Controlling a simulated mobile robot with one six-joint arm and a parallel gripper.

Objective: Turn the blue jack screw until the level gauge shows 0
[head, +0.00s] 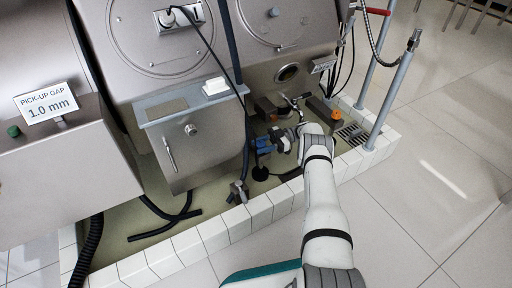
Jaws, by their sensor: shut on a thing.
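The blue jack screw (263,146) is low at the front of the steel machine, above a black round foot (260,174). My white arm reaches in from the lower right. My gripper (273,141) is at the blue jack screw and shut on it. The gripper's fingers are small and partly hidden here, so the exact grip is hard to see. I cannot pick out the level gauge or read a level value in this view.
White-tiled kerb (215,236) edges the machine's sump in front. A grey post (394,88) with a hose and a floor grate (352,134) stand to the right. Black hoses (168,222) lie left. Open tiled floor lies right.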

